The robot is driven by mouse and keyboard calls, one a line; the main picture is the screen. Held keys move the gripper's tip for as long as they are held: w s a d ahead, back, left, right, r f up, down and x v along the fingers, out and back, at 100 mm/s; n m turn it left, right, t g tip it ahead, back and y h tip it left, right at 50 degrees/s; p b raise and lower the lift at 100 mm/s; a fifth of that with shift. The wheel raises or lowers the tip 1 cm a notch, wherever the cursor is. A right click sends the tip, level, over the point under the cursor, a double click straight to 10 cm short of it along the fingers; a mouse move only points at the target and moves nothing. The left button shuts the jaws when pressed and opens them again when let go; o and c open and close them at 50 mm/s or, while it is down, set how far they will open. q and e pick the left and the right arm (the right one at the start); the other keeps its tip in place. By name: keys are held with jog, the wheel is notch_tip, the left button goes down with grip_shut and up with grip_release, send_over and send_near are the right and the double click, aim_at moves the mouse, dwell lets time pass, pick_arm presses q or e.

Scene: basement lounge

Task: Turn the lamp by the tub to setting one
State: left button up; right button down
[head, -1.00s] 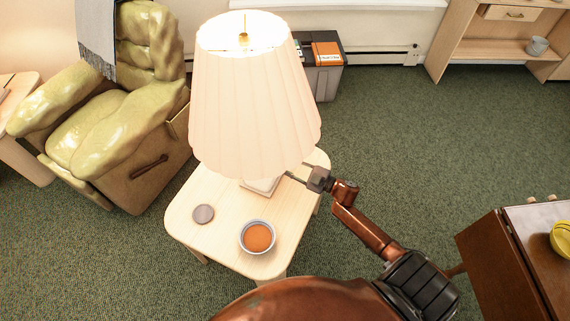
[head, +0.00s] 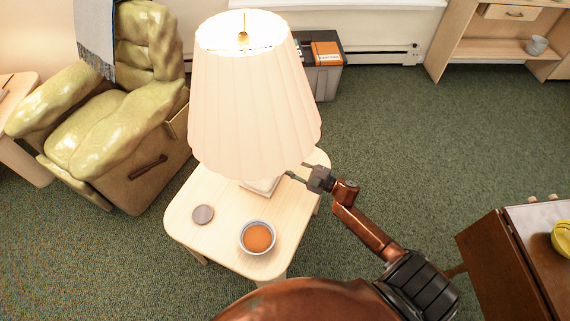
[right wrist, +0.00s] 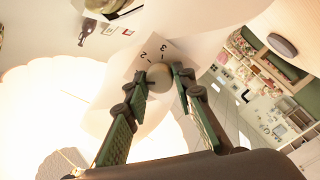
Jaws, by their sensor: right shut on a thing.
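The lit table lamp (head: 255,105) with a pleated cream shade stands on a small pale wood side table (head: 185,232). Its base (head: 258,188) is mostly hidden under the shade. A grey tub (head: 258,251) with orange contents sits on the same table, in front of the lamp. My right gripper (head: 296,172) reaches under the shade's right edge. In the right wrist view its fingers (right wrist: 166,80) are shut on a round beige knob (right wrist: 159,76) on the lamp base. The marks 2 and 3 show on the plate (right wrist: 150,52) beside the knob; no other number is readable. My left gripper is out of view.
A grey disc (head: 203,214) lies left of the tub. A green armchair (head: 120,110) stands at left, a grey bin (head: 325,80) behind the lamp. A brown cabinet (head: 500,260) is at lower right. The green carpet between is clear.

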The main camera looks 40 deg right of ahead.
jog(key=c, duration=1.6)
grip_release()
jog(key=v, duration=1.2)
